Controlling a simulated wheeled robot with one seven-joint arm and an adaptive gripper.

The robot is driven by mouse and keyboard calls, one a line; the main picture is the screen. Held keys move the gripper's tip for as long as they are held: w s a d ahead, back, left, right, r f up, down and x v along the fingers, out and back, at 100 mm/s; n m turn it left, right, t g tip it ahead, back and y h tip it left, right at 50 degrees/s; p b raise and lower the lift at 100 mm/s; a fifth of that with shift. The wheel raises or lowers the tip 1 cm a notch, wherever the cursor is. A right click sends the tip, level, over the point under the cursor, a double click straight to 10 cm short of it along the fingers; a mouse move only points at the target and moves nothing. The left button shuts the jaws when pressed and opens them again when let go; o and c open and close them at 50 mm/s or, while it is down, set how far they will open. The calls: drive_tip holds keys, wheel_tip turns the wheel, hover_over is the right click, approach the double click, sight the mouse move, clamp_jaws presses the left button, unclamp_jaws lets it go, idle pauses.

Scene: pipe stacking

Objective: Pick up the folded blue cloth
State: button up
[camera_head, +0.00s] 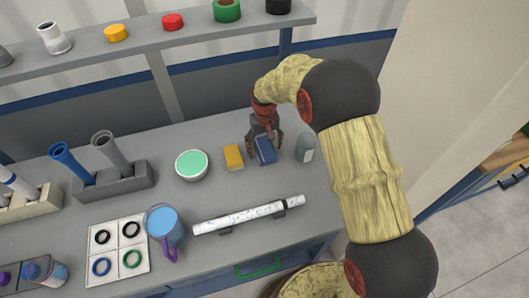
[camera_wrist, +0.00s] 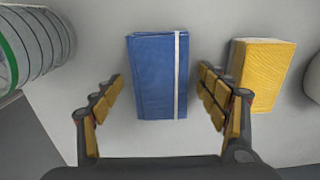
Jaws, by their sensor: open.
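The folded blue cloth (camera_head: 265,149) lies on the grey bench, between a yellow block and a grey-green container. In the wrist view the blue cloth (camera_wrist: 156,76) is a flat rectangle with a white stripe near its right edge. My gripper (camera_head: 264,143) is over the cloth from above. In the wrist view my gripper (camera_wrist: 160,90) is open, with one padded finger on each side of the cloth. Gaps show between the fingers and the cloth. Part of the cloth is hidden by the gripper in the head view.
A yellow block (camera_head: 233,158) lies just left of the cloth, close to one finger in the wrist view (camera_wrist: 258,72). A grey-green container (camera_head: 305,149) stands to the right. A green-topped bowl (camera_head: 191,165) and a speckled white pipe (camera_head: 249,214) are nearby.

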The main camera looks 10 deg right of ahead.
sight(265, 148)
drive_tip(key=shift+c, duration=1.4)
drive_tip(key=c, duration=1)
drive_tip(key=shift+o, duration=0.2)
drive_tip(key=shift+r, duration=0.55)
wheel_tip(265, 148, up, 2)
drive_tip(key=shift+r+p, duration=0.1)
drive_tip(key=shift+p, duration=0.45)
drive_tip(key=s+a+r+p, duration=0.4)
drive_tip(key=s+a+r, duration=0.4)
drive_tip(key=s, duration=0.3)
drive_tip(key=shift+s+a+r, duration=0.15)
drive_tip(key=shift+a+r, duration=0.05)
drive_tip(key=shift+r, duration=0.6)
